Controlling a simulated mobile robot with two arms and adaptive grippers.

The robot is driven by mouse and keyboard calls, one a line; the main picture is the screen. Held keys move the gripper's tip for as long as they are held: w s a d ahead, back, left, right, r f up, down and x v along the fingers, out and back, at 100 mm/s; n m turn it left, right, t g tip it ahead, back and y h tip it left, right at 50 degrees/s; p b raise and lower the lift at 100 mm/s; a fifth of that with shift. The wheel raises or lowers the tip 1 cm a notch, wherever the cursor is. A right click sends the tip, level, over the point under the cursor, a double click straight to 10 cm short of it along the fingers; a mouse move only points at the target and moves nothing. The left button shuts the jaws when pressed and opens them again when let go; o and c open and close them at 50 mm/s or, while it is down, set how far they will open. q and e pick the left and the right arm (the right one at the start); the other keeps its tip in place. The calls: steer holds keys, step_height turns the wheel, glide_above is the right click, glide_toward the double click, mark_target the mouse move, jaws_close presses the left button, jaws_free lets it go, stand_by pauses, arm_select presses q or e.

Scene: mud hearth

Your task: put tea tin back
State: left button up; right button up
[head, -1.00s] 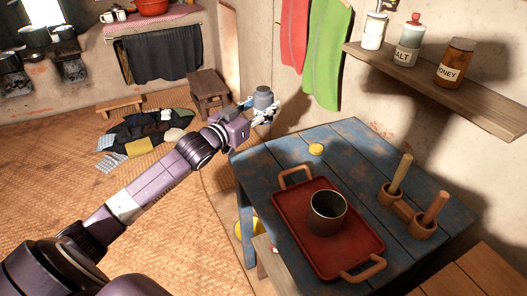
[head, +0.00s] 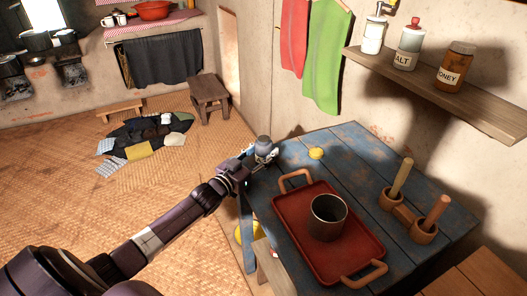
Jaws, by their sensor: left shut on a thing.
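My left gripper (head: 262,158) is shut on a small grey tin (head: 264,143), which looks like the tea tin; no label can be read. The gripper holds it by the far left edge of the blue table (head: 345,160), behind the red tray. The gripper's fingers partly hide the tin, and I cannot tell whether it touches the table. My right gripper is not in view.
On the table are a red tray (head: 292,222) bearing a dark metal mug (head: 328,212), a yellow lid-like disc (head: 316,153) and a wooden holder (head: 407,215) with two sticks. A wall shelf (head: 435,88) holds a white jar, a salt jar and a honey jar (head: 455,68).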

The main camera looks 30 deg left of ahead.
arm_select(q)
steer(key=shift+r, duration=0.1)
steer(key=o, duration=1.2)
steer(key=shift+f, duration=0.2)
steer(key=shift+r, duration=0.15)
steer(key=s, duration=0.4)
steer(key=s+a, duration=0.1)
steer(key=s, duration=0.7)
steer(key=shift+a, duration=0.15)
